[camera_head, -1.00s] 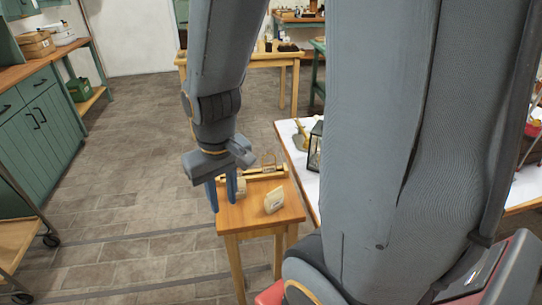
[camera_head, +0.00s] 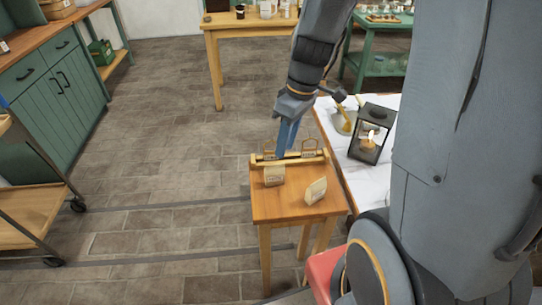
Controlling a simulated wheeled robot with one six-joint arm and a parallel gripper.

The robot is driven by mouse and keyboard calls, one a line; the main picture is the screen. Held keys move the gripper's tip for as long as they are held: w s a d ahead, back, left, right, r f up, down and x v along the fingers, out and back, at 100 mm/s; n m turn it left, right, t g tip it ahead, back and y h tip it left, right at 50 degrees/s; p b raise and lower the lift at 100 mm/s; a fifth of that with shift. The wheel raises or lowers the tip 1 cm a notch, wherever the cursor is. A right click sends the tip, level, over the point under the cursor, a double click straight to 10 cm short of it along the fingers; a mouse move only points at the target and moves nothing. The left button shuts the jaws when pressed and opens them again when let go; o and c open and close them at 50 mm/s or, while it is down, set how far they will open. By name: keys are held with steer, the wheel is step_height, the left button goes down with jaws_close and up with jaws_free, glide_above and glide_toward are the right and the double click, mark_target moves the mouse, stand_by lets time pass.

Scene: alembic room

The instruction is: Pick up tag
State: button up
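A small wooden table (camera_head: 292,206) stands near the middle of the head view. On it are two small cream pieces: a left one (camera_head: 274,176) close to a wooden rack, and a right one (camera_head: 316,190) standing tilted nearer the front right. I cannot tell which piece is the tag. My gripper (camera_head: 285,153) points down at the rack, behind the left cream piece. Its blue fingers overlap in this view, so their gap is unclear. I see nothing clearly held, and contact with the rack cannot be told.
The wooden rack (camera_head: 318,157) with thin loops lies along the table's back edge. A white-topped table (camera_head: 368,180) with a black lantern (camera_head: 372,134) stands close on the right. A wooden cart (camera_head: 30,208) is at left. Floor between is clear.

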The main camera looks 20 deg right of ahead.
mark_target(274, 151)
steer(key=w+d+f+n+y, duration=0.2)
steer(key=w+f+n, duration=0.1)
steer(key=w+n, duration=0.5)
steer(key=shift+t, duration=0.3)
steer(key=shift+p+x, duration=1.45)
steer(key=shift+x, duration=2.2)
steer(key=shift+d, duration=0.1)
jaws_close()
